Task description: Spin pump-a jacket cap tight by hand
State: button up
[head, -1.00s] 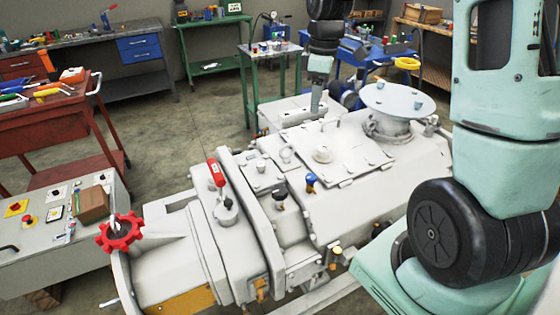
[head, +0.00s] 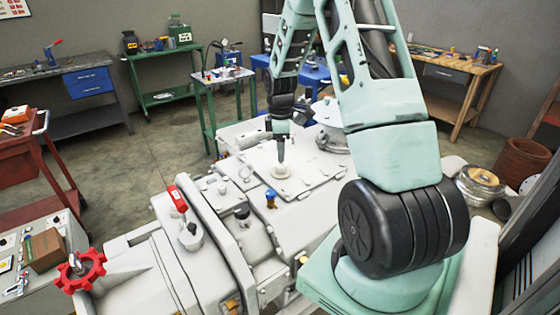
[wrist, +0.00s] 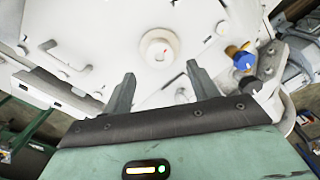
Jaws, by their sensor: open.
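A round off-white cap (head: 281,171) stands on the flat cover of the large white pump (head: 320,185). In the wrist view the cap (wrist: 160,50) shows a small red mark on top; no label naming it is readable. My gripper (head: 281,159) points down just above the cap in the head view. In the wrist view my gripper (wrist: 160,80) has its two fingers wide apart with nothing between them. The cap lies beyond the fingertips, roughly centred between them. Whether it is fully seated cannot be told.
A blue-topped knob (head: 270,196) on a brass-coloured stem stands near the cap; it also shows in the wrist view (wrist: 242,61). A red-handled valve (head: 178,199) and a red handwheel (head: 80,271) are at left. A round flange (head: 325,112) rises behind.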

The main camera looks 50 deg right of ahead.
aim_at(280, 164)
notch_tip(280, 164, down, 6)
jog(key=shift+p, duration=0.35)
jog(key=shift+c, duration=0.3)
jog(key=c, duration=0.9)
